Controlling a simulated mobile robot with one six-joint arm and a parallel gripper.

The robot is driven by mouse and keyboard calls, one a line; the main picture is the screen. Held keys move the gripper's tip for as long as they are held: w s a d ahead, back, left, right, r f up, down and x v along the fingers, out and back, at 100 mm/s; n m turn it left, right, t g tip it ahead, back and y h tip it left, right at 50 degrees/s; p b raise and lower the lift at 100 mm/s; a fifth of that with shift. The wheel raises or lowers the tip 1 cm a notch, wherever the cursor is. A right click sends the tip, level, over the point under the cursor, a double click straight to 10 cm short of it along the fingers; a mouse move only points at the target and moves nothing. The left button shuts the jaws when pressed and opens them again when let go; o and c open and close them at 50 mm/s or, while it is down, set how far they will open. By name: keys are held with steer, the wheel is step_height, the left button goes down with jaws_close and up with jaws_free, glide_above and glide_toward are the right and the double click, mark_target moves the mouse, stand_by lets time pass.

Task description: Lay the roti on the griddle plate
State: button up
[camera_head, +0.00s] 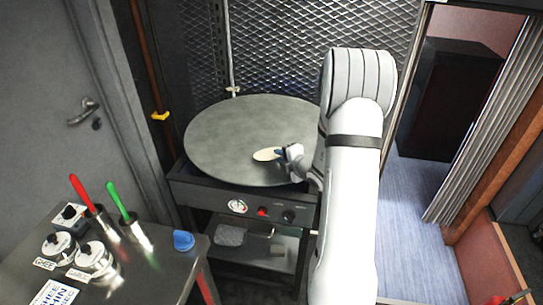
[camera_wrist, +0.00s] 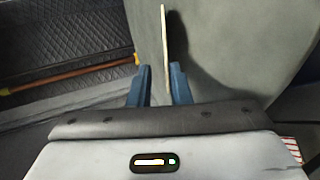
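The roti (camera_head: 266,154) is a small pale disc at my gripper's tip, over the front right part of the griddle plate in the head view. In the wrist view the roti (camera_wrist: 164,45) shows edge-on, as a thin strip between the blue fingers. My gripper (camera_head: 281,153) reaches in from the right; in the wrist view (camera_wrist: 161,78) its fingers stand apart, with a gap left of the roti. The roti lies close to the right finger; contact is unclear. The griddle plate (camera_head: 225,145) is large, round and grey. A dark shadow falls on the plate (camera_wrist: 250,40) beside the roti.
The plate sits on a black stand with knobs (camera_head: 262,212). A steel side table (camera_head: 150,265) at lower left holds red- and green-handled tools (camera_head: 118,200), labelled jars (camera_head: 92,258) and a blue object (camera_head: 183,240). Mesh wall (camera_head: 275,45) stands behind the plate.

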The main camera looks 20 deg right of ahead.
steer(key=shift+p+v, duration=0.75)
steer(key=shift+v, duration=2.15)
